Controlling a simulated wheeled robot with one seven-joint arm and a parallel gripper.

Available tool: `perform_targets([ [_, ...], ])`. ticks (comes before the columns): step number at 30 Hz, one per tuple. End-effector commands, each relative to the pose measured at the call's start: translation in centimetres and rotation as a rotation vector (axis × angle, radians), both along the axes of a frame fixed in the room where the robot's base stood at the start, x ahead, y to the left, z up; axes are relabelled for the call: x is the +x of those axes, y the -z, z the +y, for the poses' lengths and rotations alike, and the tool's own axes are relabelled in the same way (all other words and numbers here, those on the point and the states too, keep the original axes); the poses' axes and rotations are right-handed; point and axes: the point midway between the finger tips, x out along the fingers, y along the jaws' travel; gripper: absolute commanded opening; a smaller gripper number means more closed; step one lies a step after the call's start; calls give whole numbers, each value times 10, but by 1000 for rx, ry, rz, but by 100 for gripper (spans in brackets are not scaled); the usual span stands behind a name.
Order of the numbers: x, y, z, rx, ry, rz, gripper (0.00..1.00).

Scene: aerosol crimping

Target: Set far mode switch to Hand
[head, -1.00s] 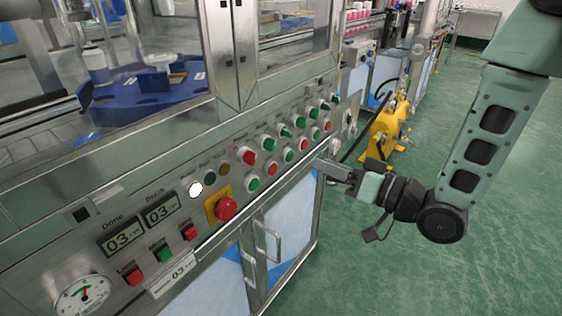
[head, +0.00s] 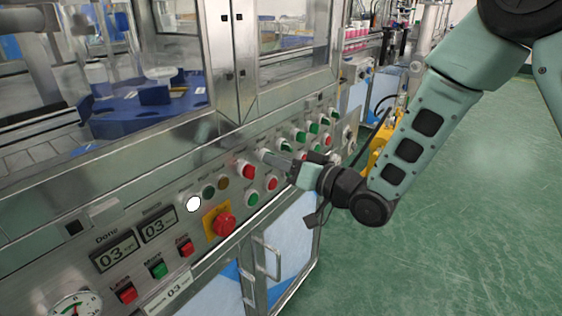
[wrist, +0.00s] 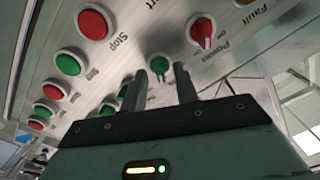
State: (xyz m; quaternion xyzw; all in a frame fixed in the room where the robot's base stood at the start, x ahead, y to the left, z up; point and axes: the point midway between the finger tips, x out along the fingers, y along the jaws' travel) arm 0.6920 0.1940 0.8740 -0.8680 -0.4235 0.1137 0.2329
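The panel's upper row holds several green rotary switches, among them one in the head view (head: 298,135). No "Hand" label is readable, and I cannot tell which switch is the far mode switch. My gripper (head: 265,154) is at the near end of that row, close to the panel. In the wrist view my gripper (wrist: 161,72) has its two fingers apart with nothing held. A green switch (wrist: 160,67) shows between the fingertips, its knob line roughly along the fingers. I cannot tell whether they touch it. Other green switches are partly hidden behind the left finger.
A red switch marked Power (wrist: 203,32) is right of the fingers in the wrist view. A red Stop button (wrist: 94,23) and green button (wrist: 69,63) are to the left. A red emergency button (head: 223,224) sticks out nearer. The floor on the right is open.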

Motion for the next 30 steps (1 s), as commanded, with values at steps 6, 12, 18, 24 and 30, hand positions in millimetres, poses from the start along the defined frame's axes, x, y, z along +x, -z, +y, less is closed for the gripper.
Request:
perform_targets([
  [6,0,0,0,0,0,0,16],
  [12,0,0,0,0,0,0,0],
  [18,0,1,0,-11,0,-14,0],
  [24,0,2,0,-57,0,-77,0],
  [30,-1,4,0,-149,-1,-196,0],
])
